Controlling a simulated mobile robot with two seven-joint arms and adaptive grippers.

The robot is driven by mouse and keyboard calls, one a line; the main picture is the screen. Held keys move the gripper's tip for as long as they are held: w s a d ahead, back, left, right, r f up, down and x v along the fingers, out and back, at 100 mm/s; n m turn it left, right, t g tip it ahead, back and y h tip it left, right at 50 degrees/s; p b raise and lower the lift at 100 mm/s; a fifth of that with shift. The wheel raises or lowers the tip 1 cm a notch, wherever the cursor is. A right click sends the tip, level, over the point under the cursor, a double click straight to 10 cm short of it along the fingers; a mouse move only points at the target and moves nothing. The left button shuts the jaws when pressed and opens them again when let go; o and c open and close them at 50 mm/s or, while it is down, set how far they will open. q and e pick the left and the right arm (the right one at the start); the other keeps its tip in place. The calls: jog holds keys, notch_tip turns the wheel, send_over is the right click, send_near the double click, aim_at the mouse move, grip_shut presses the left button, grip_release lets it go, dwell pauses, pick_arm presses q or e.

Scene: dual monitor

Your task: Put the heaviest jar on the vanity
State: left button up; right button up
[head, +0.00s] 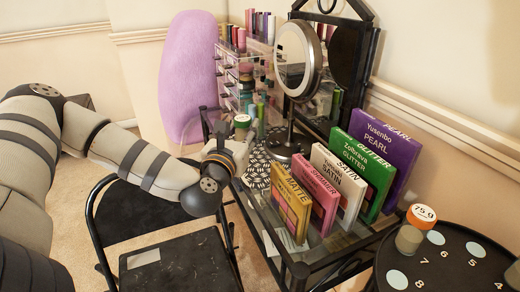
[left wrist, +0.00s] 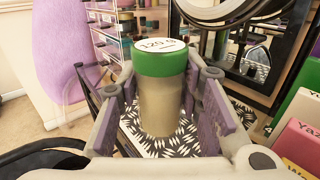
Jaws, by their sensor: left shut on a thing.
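My left gripper (head: 228,150) is shut on a jar with a green lid (head: 242,121) at the vanity's near left side. In the left wrist view the green-lidded jar (left wrist: 160,85) is upright between the fingers, its white top label starting with 120. It is over a black-and-white patterned mat (left wrist: 205,140) on the vanity (head: 262,222); I cannot tell whether it touches. Part of another jar (head: 513,273) shows at the right edge. My right gripper is out of view.
Colourful upright boxes (head: 333,180) fill the vanity's right part. A round lit mirror (head: 295,62) and clear drawers (head: 232,78) stand behind the gripper. A black chair (head: 150,200) is in front. The round stand has pale numbered spots, some bare.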

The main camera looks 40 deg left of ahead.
pick_arm(q)
jog(key=w+a+f, duration=0.1)
jog(key=w+f, duration=0.1)
jog(key=w+a+f+b, duration=0.1)
jog(key=w+f, duration=0.1)
jog(key=w+a+f, duration=0.1)
jog(key=w+f, duration=0.2)
jog(key=shift+w+a+b, duration=0.1)
jog(key=shift+b, duration=0.3)
jog(key=shift+w+a+f, duration=0.2)
jog(key=shift+w+f, duration=0.25)
jog(key=shift+w, duration=0.05)
jog(key=shift+w+f+b, duration=0.1)
jog(key=shift+f+b, duration=0.45)
jog(key=shift+f, duration=1.15)
jog(key=o, duration=1.2)
jog(key=shift+o, duration=0.2)
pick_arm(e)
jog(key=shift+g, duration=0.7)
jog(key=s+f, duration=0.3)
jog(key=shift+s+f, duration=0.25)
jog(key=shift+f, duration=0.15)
